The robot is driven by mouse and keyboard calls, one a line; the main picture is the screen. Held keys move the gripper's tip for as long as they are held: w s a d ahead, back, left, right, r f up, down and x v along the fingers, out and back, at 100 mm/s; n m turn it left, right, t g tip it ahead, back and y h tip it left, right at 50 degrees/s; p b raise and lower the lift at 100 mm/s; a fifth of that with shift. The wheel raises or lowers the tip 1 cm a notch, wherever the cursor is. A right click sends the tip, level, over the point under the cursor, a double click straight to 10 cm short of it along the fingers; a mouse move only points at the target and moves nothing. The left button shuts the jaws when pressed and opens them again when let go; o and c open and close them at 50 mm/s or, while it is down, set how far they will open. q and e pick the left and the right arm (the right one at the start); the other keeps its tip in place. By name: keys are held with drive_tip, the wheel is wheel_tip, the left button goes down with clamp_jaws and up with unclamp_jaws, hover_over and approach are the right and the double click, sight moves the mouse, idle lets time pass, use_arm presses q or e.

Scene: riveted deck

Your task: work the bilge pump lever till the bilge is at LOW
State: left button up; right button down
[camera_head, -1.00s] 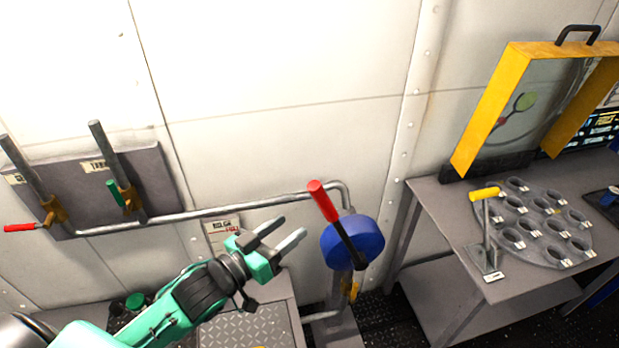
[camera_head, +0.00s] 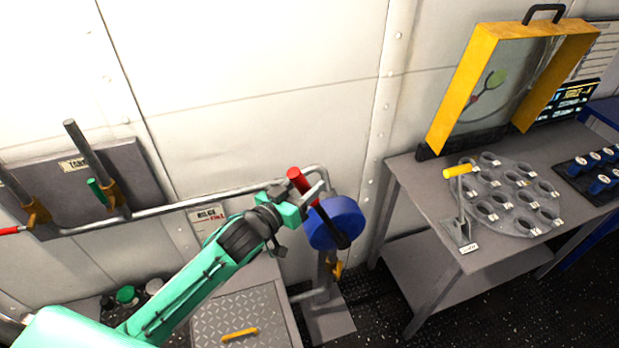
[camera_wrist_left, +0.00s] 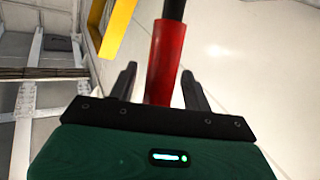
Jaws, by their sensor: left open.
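The bilge pump is a blue round body (camera_head: 340,222) on a stand by the wall, with a black lever ending in a red grip (camera_head: 298,178). The lever leans up and to the left. My left gripper (camera_head: 312,192) is open at the red grip. In the left wrist view the red grip (camera_wrist_left: 163,62) stands between the two open fingers (camera_wrist_left: 158,88), with a gap on each side. The bilge sign (camera_head: 208,215) is on the wall to the left of the pump. Its small red word is too blurred to read surely. My right gripper is not in view.
A grey bench (camera_head: 425,205) at the right bears a yellow-handled lever (camera_head: 458,172), a round plate of cups (camera_head: 510,200) and a yellow-framed screen (camera_head: 465,90). A floor hatch (camera_head: 240,320) lies below my arm. Pipe levers (camera_head: 85,150) are on the left wall.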

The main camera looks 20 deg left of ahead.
use_arm(q)
drive_tip(key=shift+x, duration=0.8)
clamp_jaws()
drive_tip(key=shift+w+d+r+p, duration=0.25)
drive_tip(key=shift+d+r+p, duration=0.2)
drive_tip(key=shift+p, duration=0.45)
drive_tip(key=w+d+f+m+g+y+p, duration=0.1)
drive_tip(key=w+d+g+y+p, duration=0.1)
drive_tip(key=w+d+p, duration=0.3)
drive_tip(key=w+d+f+m+g+y+p, duration=0.1)
drive_tip(key=w+d+g+p, duration=0.3)
drive_tip(key=d, duration=0.9)
drive_tip(key=shift+w+d+m+y+p, duration=0.4)
drive_tip(key=shift+w+m+y+p, duration=0.4)
drive_tip(key=shift+w, duration=1)
